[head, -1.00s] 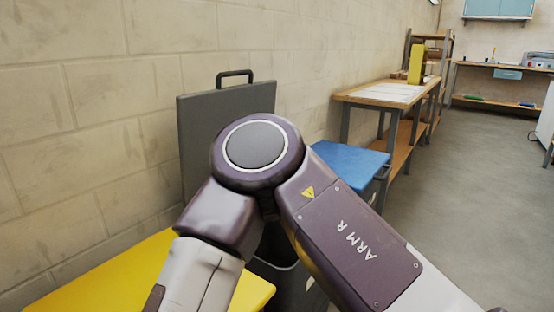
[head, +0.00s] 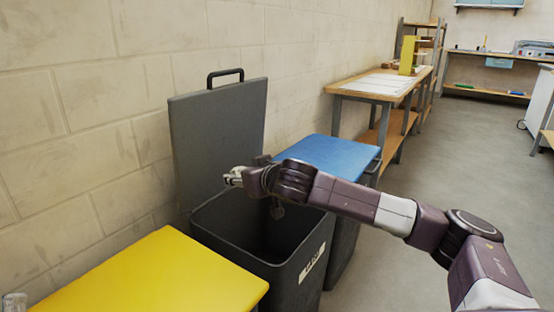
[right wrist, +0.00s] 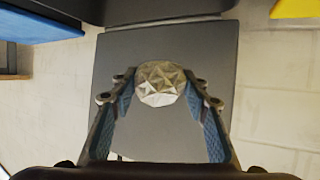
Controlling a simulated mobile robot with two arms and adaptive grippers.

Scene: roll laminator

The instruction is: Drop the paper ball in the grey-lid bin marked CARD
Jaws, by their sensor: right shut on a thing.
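The grey bin (head: 283,282) stands open, its grey lid (head: 220,135) upright against the wall side. Its front bears a white label (head: 312,262) whose lettering is hard to read. My right gripper (head: 236,177) is over the bin's mouth, near the raised lid, reaching in from the right. In the right wrist view its fingers (right wrist: 162,88) are shut on the pale, faceted paper ball (right wrist: 160,84), with the grey lid behind it. In the head view the ball is hard to tell from the fingertips. A small pale part at the lower left corner may be my left gripper.
A yellow lid (head: 150,275) is close on the left of the grey bin, a blue lid (head: 330,152) close on its right. A wooden workbench (head: 376,86) stands farther along the wall. The floor (head: 440,150) at right is clear.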

